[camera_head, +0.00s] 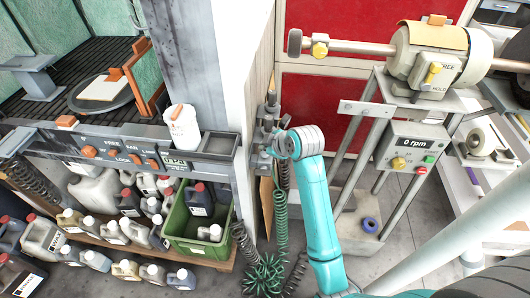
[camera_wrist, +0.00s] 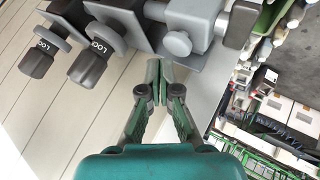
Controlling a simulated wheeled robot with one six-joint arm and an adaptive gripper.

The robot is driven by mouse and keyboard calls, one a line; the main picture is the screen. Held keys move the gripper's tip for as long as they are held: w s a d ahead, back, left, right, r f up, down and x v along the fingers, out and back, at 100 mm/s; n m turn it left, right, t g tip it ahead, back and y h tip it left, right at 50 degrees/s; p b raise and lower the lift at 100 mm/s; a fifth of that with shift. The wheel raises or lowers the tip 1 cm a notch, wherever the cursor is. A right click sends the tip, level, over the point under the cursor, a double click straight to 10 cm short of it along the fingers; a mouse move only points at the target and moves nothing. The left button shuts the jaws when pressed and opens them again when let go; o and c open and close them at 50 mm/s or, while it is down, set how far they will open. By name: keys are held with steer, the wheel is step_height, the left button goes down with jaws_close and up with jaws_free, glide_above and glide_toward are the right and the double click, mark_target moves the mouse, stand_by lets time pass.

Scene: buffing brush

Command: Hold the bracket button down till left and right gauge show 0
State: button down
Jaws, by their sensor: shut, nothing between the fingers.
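My gripper (camera_wrist: 157,78) is shut and empty in the wrist view, its green-grey fingertips together just below a grey metal bracket (camera_wrist: 205,20). A round grey button-like knob (camera_wrist: 177,43) sits on the bracket, up and right of the fingertips and seemingly apart from them. Two dark knobs marked LOCK, a left one (camera_wrist: 37,62) and a right one (camera_wrist: 88,68), stick out at the upper left. In the head view the bracket hardware (camera_head: 268,112) is on the pale post beside my wrist, and my fingers are hidden. I cannot make out left and right gauges.
A grinder stand at right carries a control box (camera_head: 410,148) reading 0 rpm. Green coiled hoses (camera_head: 281,215) hang below the bracket. At left are a bench with a white cup (camera_head: 182,128), a green crate (camera_head: 190,246) and several jugs.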

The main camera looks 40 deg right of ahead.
steer(key=shift+f, duration=0.35)
steer(key=shift+f, duration=0.55)
stand_by(1.9)
steer(key=shift+r, duration=0.2)
stand_by(2.3)
steer(key=shift+r, duration=0.8)
steer(key=shift+r, duration=2.5)
